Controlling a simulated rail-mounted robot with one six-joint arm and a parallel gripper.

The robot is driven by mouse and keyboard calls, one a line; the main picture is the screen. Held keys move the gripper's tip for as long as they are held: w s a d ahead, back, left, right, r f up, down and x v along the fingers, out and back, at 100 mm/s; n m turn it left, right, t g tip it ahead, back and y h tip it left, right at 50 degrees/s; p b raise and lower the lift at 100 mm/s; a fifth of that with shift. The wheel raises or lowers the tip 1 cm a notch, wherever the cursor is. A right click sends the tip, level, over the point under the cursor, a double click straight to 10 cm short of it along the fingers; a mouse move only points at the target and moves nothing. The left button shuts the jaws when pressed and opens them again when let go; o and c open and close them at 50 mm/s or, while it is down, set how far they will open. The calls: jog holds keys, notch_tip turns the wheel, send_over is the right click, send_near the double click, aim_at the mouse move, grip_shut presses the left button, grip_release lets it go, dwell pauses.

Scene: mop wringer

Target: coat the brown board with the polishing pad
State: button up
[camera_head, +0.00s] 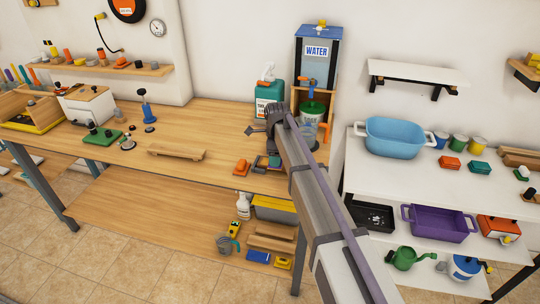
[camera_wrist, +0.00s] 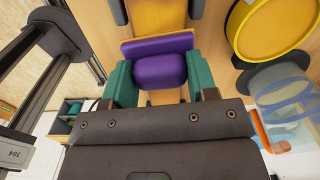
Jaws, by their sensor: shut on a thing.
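My gripper (camera_wrist: 160,80) is shut on a purple block with a flat purple plate (camera_wrist: 150,46), held between its two teal fingers. It looks like the polishing pad, but its working face is hidden. In the head view my gripper (camera_head: 273,122) is at the right end of the wooden workbench, by the water dispenser; the arm hides its fingers and the block. A low wooden board (camera_head: 178,151) lies at the middle front of the bench, left of and apart from my gripper. It may be the brown board; its colour is close to the bench top.
The water dispenser (camera_head: 317,65) and a teal bottle (camera_head: 268,97) stand behind my gripper. A blue-handled tool (camera_head: 147,112) and a green block (camera_head: 101,136) are farther left. The bench behind the low board is mostly clear.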

jog(key=shift+s+d, duration=0.55)
jog(key=shift+d, duration=1.65)
jog(key=shift+s+d, duration=0.5)
jog(key=shift+d, duration=1.65)
jog(key=shift+s+d, duration=0.55)
jog(key=shift+d, duration=1.65)
jog(key=shift+s+d, duration=0.2)
jog(key=shift+d, duration=0.45)
jog(key=shift+s+d, duration=0.15)
jog(key=shift+d, duration=0.45)
notch_tip(320, 180, up, 7)
jog(key=p, duration=0.7)
jog(key=shift+w+f, duration=0.1)
